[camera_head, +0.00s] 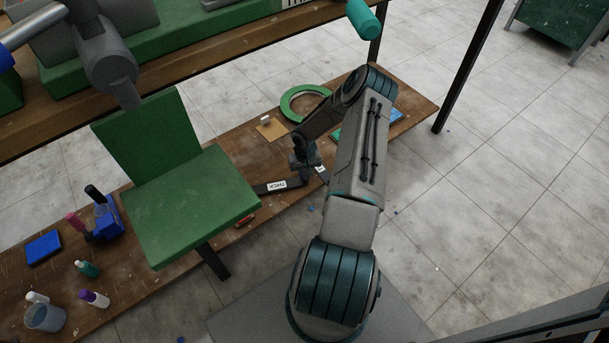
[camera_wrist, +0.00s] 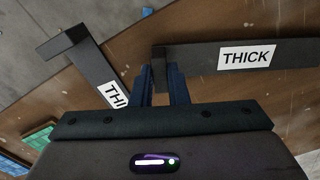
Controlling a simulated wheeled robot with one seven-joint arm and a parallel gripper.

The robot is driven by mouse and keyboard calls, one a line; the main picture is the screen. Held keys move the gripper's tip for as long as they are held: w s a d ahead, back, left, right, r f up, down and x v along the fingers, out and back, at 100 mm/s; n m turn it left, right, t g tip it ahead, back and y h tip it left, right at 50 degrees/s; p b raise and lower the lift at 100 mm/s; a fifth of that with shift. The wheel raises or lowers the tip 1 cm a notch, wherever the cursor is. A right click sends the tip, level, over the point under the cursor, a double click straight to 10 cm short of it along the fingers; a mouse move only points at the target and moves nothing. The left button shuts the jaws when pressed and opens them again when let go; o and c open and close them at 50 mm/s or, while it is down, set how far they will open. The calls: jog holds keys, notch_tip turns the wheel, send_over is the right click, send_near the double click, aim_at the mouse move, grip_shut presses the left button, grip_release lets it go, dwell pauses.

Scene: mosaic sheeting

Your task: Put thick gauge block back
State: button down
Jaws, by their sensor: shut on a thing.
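My gripper (camera_wrist: 160,84) is shut on a small dark block (camera_wrist: 159,62), which I take to be the thick gauge block. Only its upper end shows between the blue fingers. It stands at the left end of a flat dark strip (camera_wrist: 198,58) with a white THICK label. I cannot tell whether block and strip touch or are joined. A second dark strip (camera_wrist: 92,68) lies to the left, its label partly hidden and reading "THI", with a dark block at its far end. In the head view my gripper (camera_head: 307,172) is low over the bench beside the THICK strip (camera_head: 262,188).
The wooden bench (camera_head: 410,95) also carries a green ring (camera_head: 286,102), a tan card (camera_head: 271,130), bottles (camera_head: 95,299) and a blue holder (camera_head: 108,217).

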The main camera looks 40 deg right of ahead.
jog(key=shift+w, duration=0.1)
jog(key=c, duration=1.4)
grip_release()
jog(key=shift+f, duration=0.15)
notch_tip(320, 180, up, 8)
jog(key=p, duration=0.2)
jog(key=shift+f+p, duration=0.1)
jog(key=shift+p, duration=0.25)
